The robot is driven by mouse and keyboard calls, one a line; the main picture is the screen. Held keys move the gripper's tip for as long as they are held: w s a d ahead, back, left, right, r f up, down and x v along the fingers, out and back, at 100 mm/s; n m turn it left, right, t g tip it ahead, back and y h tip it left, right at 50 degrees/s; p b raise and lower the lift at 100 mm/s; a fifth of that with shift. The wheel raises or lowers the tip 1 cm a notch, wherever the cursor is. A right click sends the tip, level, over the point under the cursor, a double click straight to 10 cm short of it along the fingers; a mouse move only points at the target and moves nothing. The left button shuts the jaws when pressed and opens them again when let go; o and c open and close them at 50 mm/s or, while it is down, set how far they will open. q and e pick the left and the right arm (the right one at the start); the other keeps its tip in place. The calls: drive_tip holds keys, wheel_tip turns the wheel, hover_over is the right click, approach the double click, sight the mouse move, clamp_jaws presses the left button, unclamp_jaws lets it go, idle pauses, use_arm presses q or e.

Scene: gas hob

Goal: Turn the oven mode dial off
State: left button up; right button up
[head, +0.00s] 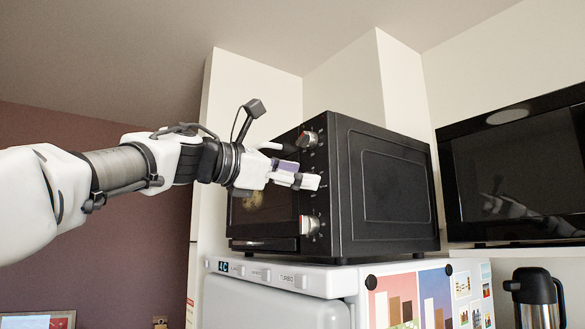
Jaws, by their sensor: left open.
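The black oven (385,185) stands on top of a white appliance, its control panel facing left. I cannot tell from markings which one is the mode dial. My left gripper (294,176) is open in front of the panel, between the two dials in the picture. Its fingers hide the middle of the panel, so any dial there is covered. I cannot tell whether the fingers touch the panel. My right gripper is out of view.
The white appliance (275,272) under the oven has a small display and buttons. A dark screen-fronted unit (515,170) stands to the right. A black and steel flask (537,300) is at lower right. The space left of the oven is open apart from my arm.

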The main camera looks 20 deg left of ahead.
use_arm(q)
drive_tip(key=shift+a+f, duration=0.1)
drive_tip(key=shift+a, duration=0.55)
drive_tip(key=shift+w+a, duration=0.1)
drive_tip(key=shift+a, duration=0.1)
drive_tip(key=c, duration=0.4)
drive_tip(key=shift+w+d+f, duration=0.1)
drive_tip(key=shift+w+d, duration=0.05)
drive_tip(key=c, duration=0.6)
drive_tip(key=shift+d, duration=0.2)
clamp_jaws()
drive_tip(key=shift+a, duration=0.1)
